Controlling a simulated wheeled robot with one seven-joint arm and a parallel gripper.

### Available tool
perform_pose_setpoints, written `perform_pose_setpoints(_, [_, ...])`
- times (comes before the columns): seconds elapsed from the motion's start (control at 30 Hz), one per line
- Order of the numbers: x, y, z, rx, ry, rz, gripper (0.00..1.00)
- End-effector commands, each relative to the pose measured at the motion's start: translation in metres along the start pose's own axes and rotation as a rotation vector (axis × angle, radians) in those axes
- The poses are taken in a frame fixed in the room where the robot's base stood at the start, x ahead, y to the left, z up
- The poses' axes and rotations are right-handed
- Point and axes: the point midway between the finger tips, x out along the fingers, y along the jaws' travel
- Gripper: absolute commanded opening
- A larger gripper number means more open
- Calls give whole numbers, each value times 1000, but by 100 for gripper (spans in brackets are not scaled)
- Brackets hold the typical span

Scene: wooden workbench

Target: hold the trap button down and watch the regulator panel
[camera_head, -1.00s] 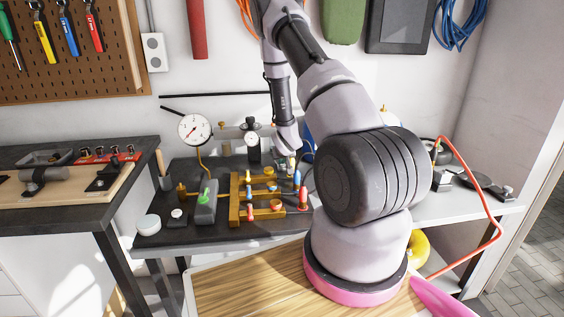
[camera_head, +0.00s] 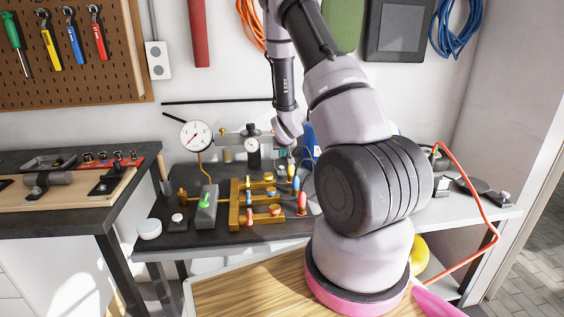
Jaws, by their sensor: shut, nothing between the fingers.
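My arm reaches over the dark bench, and my small gripper (camera_head: 285,152) is shut and empty at the back, above and behind the brass manifold (camera_head: 235,205). The manifold carries red, blue and yellow-capped fittings. A round white dial gauge (camera_head: 196,135) stands at the back left. A regulator-like assembly with a smaller gauge (camera_head: 252,145) stands just left of my gripper. I cannot tell which piece is the trap button. I see no contact at my fingertips.
A white round puck (camera_head: 149,228) lies at the bench's front left corner. A red hose (camera_head: 470,175) arches on the right. A side bench with a wooden board (camera_head: 75,195) stands left. My arm hides the bench's right middle.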

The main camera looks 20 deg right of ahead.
Motion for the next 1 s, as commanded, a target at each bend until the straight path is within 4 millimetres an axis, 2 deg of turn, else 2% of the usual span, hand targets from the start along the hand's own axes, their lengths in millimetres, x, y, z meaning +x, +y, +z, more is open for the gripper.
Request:
perform_pose_setpoints(0.1, [-21, 0, -1, 1, 3, -1, 0])
perform_pose_setpoints(0.3, [-38, 0, -1, 0, 2, -1, 0])
perform_pose_setpoints(1.0, [-40, 0, -1, 0, 3, 0, 0])
